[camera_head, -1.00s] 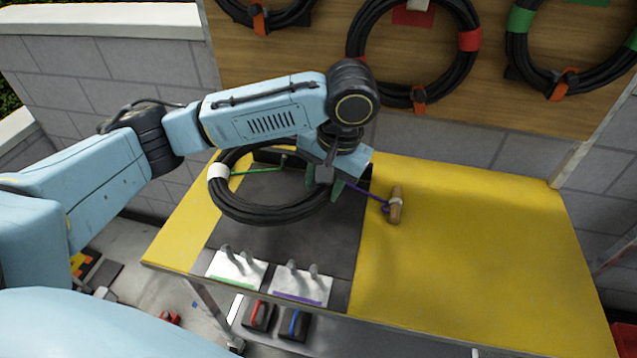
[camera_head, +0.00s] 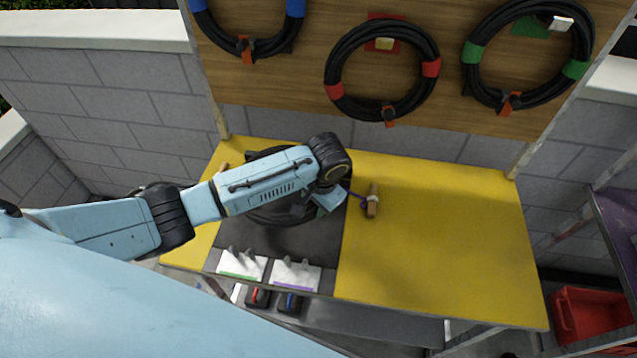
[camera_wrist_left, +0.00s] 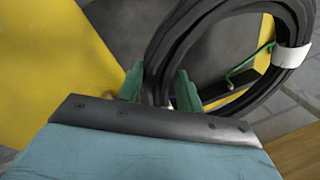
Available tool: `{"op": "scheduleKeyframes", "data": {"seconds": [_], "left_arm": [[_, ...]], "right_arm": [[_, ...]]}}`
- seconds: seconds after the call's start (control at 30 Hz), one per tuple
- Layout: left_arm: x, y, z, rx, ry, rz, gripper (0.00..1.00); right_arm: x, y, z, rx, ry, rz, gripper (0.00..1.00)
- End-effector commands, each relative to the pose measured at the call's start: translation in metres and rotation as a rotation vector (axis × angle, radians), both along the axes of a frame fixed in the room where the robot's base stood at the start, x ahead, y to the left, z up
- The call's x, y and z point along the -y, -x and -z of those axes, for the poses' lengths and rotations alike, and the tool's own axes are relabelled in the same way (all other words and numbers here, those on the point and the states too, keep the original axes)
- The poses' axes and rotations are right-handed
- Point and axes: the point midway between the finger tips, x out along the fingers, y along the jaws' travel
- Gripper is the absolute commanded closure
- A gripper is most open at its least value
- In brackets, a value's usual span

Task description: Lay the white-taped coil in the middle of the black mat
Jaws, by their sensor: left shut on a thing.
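The black coil (camera_head: 268,218) is over the black mat (camera_head: 310,242), mostly hidden by my left arm in the head view. Its white tape (camera_wrist_left: 291,56) shows only in the left wrist view, on the coil's right side. My left gripper (camera_wrist_left: 160,90) is shut on the coil's near part (camera_wrist_left: 160,62), its green fingers on either side of the cable. In the head view the left gripper (camera_head: 324,206) is at the coil's right side, its fingertips hidden. I cannot tell whether the coil touches the mat. My right gripper is not in view.
A wooden handle with purple cord (camera_head: 373,200) lies right of the mat on the yellow table (camera_head: 440,235). Two white plates with grey pegs (camera_head: 242,264) (camera_head: 296,275) are at the front edge. Coils hang on the board behind (camera_head: 335,85). The table's right half is clear.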

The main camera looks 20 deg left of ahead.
Motion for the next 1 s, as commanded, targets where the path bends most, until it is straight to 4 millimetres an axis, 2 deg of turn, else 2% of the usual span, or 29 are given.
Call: {"op": "scheduleKeyframes", "data": {"seconds": [0.03,0.1,0.37,0.8,1.0], "left_arm": [[-0.002,0.002,-0.003,0.003,-0.003,0.008,1.0],[-0.003,0.003,0.0,0.005,-0.002,0.019,1.0],[-0.004,0.005,0.011,0.007,-0.003,0.035,1.0],[-0.005,0.005,0.052,0.006,-0.004,0.034,1.0],[-0.005,0.005,0.074,0.008,-0.003,0.035,1.0]], "right_arm": [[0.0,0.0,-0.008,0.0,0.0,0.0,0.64],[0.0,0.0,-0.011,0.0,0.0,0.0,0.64],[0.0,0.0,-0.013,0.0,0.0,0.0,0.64],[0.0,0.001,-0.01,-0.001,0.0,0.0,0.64],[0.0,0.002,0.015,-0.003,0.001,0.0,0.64]]}}
